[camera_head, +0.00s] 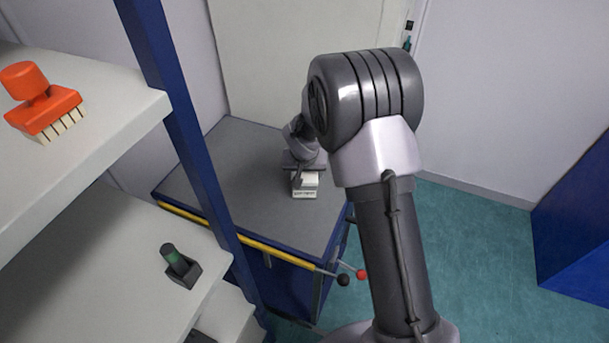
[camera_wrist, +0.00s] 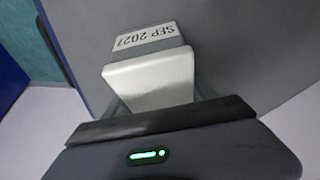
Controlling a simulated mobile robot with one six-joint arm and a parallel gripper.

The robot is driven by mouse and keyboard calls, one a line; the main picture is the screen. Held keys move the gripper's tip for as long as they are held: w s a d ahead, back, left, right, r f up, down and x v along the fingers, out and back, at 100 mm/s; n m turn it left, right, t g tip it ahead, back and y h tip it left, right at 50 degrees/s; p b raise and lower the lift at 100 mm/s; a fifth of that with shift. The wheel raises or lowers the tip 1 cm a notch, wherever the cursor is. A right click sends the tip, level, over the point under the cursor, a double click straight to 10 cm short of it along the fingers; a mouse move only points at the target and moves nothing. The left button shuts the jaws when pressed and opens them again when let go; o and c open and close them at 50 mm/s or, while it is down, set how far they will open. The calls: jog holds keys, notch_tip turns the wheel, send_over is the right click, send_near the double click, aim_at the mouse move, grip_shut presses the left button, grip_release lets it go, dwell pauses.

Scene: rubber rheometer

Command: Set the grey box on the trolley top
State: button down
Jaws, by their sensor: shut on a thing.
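The grey box (camera_head: 307,183), pale with a white label, is in my gripper (camera_head: 304,174) over the trolley top (camera_head: 242,160). In the wrist view the box (camera_wrist: 150,80) sits between the fingers, its label reading SEP 2027 upside down. My gripper is shut on it. The grey trolley top also fills much of the wrist view (camera_wrist: 245,40). The box is over the right part of the top, near its right edge. I cannot tell whether its underside touches the surface. My gripper hides part of the box.
Shelves at the left hold an orange brush (camera_head: 42,103) and a green-handled item in a dark holder (camera_head: 179,265). A blue post (camera_head: 185,130) stands before the trolley. Levers with red (camera_head: 361,274) and black knobs stick out from the trolley. The rest of the top is clear.

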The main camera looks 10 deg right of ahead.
jog(key=shift+f, duration=0.15)
jog(key=shift+c, duration=1.3)
grip_release()
